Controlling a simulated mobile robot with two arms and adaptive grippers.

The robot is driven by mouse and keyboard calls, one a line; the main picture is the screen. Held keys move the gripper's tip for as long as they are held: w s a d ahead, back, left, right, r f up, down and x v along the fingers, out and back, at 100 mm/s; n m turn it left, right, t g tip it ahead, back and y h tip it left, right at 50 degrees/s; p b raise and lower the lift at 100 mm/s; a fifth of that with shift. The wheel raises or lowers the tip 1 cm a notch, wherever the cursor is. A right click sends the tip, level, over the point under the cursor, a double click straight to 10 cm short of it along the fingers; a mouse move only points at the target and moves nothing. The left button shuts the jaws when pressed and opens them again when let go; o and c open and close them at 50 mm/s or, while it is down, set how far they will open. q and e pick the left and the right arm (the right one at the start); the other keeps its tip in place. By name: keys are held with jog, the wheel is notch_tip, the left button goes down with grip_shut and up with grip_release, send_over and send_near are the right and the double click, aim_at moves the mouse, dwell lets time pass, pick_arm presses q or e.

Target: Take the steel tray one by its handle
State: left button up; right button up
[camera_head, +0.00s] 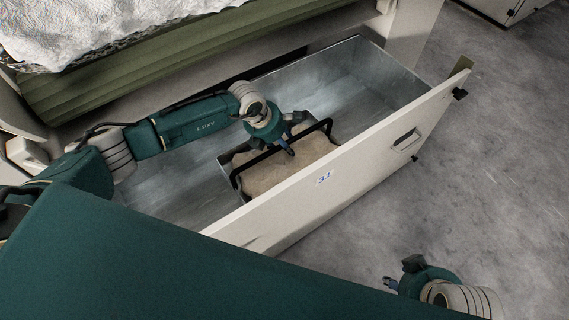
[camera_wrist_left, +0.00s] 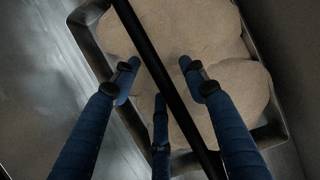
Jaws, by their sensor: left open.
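The steel tray (camera_head: 226,161) sits inside an open metal drawer, filled with lumpy beige material (camera_head: 308,152). Its dark handle (camera_head: 314,129) arches over the filling. My left gripper (camera_head: 286,149) is over the tray, at the handle. In the left wrist view the handle bar (camera_wrist_left: 148,50) runs diagonally between the open blue fingers of my left gripper (camera_wrist_left: 160,82), with the tray's rim (camera_wrist_left: 88,42) below. Whether a finger touches the bar cannot be told. My right gripper (camera_head: 400,273) is at the lower right, outside the drawer; its jaw state is unclear.
The drawer's pale front panel (camera_head: 290,205), marked with a blue number, stands between the tray and the open grey floor (camera_head: 500,160). The drawer's right part (camera_head: 355,85) is empty. A green ribbed panel with white fibre (camera_head: 90,30) lies above and behind.

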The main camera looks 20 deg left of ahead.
pick_arm(q)
grip_shut()
jog(key=shift+w+r, duration=0.1)
jog(key=shift+r, duration=0.05)
